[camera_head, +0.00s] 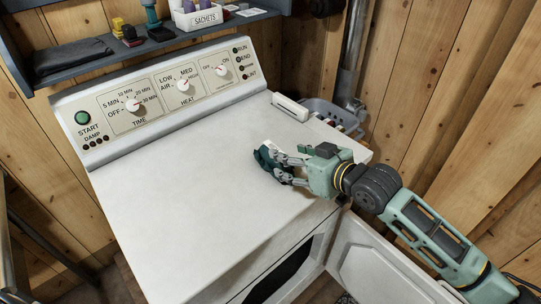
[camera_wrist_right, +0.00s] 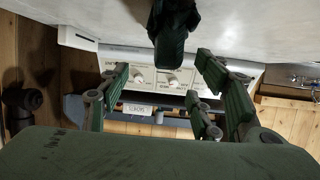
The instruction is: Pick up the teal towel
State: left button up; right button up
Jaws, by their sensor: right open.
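A small dark teal bunch, which looks like the teal towel (camera_head: 263,159), is on the white dryer top in the head view, right at the fingertips of my right gripper. The fingers hide part of it, and contact is unclear. My right gripper (camera_head: 283,164) reaches in from the right, low over the dryer top, with its fingers spread open. In the right wrist view its fingers (camera_wrist_right: 165,90) stand apart on both sides. A dark green shape (camera_wrist_right: 172,38) shows between and beyond them; I cannot tell whether it is towel. My left gripper is out of view.
The dryer top (camera_head: 190,180) is otherwise mostly clear. Its control panel (camera_head: 170,95) rises at the back, below a shelf (camera_head: 110,65) with small items and dark cloth. A grey basket (camera_head: 325,112) is beyond the right edge. The dryer door (camera_head: 375,265) hangs open below.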

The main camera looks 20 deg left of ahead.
jog(key=p+x, duration=0.1)
jog(key=x, duration=0.4)
jog(key=shift+a+f+p, duration=0.2)
jog(key=shift+p, duration=0.2)
jog(key=shift+w+a+f, duration=0.15)
jog(key=shift+w+a, duration=0.05)
jog(key=shift+w, duration=0.05)
jog(key=c, duration=1.3)
